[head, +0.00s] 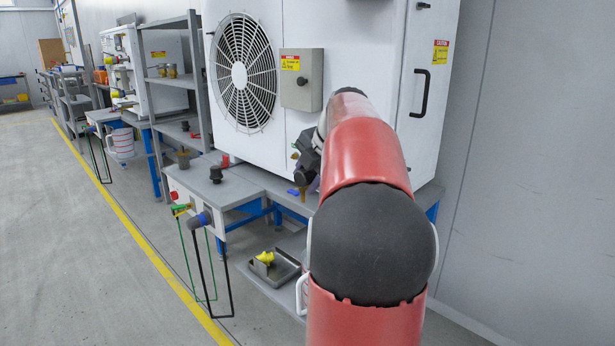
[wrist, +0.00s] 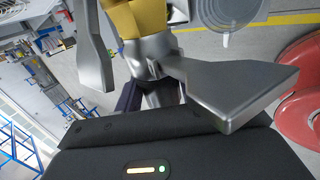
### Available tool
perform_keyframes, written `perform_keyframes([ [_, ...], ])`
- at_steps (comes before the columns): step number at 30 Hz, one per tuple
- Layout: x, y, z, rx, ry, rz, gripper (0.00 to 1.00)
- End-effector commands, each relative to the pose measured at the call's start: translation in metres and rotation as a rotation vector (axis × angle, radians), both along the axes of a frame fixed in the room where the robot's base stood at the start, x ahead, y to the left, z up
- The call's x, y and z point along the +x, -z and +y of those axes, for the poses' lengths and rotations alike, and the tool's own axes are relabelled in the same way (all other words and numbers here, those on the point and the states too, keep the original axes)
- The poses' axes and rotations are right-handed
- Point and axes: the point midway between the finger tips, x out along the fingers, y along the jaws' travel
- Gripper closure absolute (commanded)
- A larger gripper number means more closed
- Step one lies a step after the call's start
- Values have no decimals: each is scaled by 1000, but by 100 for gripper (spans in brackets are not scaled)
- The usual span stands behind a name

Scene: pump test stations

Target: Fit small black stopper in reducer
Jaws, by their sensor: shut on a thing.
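My gripper (wrist: 135,40) is shut on a yellow-gold piece (wrist: 137,18), seen between its grey fingers at the top of the wrist view. A grey metal form shows just below this piece; I cannot tell whether it is part of it. In the head view, my dark gripper (head: 305,168) is beside the large white unit, partly hidden by my red arm. A black knob-shaped piece (head: 215,174) stands upright on the near grey bench, left of and apart from my gripper. I cannot tell whether it is the small stopper. I cannot make out the reducer with certainty.
The large white fan unit (head: 310,30) stands behind the bench (head: 240,182). A metal tray (head: 285,270) with a yellow item sits on the low shelf. Hoses and a grey-blue fitting (head: 200,220) stick out at the bench front. The floor (head: 90,270) to the left is clear.

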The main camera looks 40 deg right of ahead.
Motion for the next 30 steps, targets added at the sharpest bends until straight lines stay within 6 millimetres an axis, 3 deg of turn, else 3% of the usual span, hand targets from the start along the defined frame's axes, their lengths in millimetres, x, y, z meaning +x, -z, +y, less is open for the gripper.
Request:
perform_keyframes([
  [1, 0, 0, 0, 0, 0, 0, 58],
  [6, 0, 0, 0, 0, 0, 0, 36],
  [17, -3, -5, 0, -1, 1, -1, 35],
  [30, -40, -60, 1, -2, 1, -1, 35],
])
